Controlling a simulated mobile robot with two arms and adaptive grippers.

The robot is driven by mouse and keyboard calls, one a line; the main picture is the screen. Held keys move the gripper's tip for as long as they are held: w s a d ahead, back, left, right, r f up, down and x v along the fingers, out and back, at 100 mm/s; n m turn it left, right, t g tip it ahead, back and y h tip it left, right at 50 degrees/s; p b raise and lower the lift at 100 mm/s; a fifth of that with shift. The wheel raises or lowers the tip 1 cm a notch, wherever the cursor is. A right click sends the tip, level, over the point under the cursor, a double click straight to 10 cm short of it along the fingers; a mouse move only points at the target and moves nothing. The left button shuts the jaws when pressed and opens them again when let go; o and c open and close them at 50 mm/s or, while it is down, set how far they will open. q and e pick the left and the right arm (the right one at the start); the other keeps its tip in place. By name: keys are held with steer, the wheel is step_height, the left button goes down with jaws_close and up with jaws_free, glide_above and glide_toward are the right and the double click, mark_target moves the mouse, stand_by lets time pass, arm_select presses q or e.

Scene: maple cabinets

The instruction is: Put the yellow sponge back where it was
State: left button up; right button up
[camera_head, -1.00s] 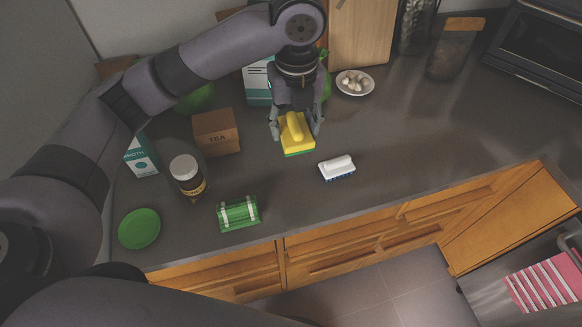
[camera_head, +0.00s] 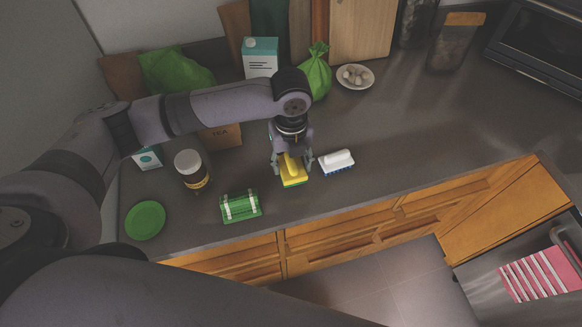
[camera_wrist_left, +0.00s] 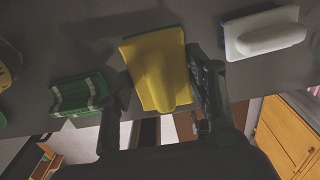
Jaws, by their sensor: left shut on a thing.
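The yellow sponge (camera_head: 293,172) has a yellow handled body and a green underside. My left gripper (camera_head: 291,165) is shut on it, with a finger at either side, over the counter between the green-and-white item and the white brush. In the left wrist view the sponge (camera_wrist_left: 158,68) sits between the fingers (camera_wrist_left: 165,95), its green edge showing along the top. I cannot tell whether its underside touches the counter. My right gripper is not in view.
A white brush (camera_head: 336,162) with blue bristles lies close to the right. A green item with white bands (camera_head: 240,206) lies to the left, with a jar (camera_head: 190,170) and green plate (camera_head: 145,220) beyond. The counter's front edge (camera_head: 330,208) is near. The right counter (camera_head: 430,130) is clear.

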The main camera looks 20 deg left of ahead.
mark_target(291, 160)
arm_select(q)
step_height(291, 160, down, 4)
steer(key=shift+r+p, duration=0.1)
steer(key=shift+p, duration=0.2)
steer(key=o, duration=1)
step_height(291, 160, up, 11)
steer(key=b, duration=0.2)
steer(key=shift+b, duration=0.4)
steer(key=shift+r, duration=0.5)
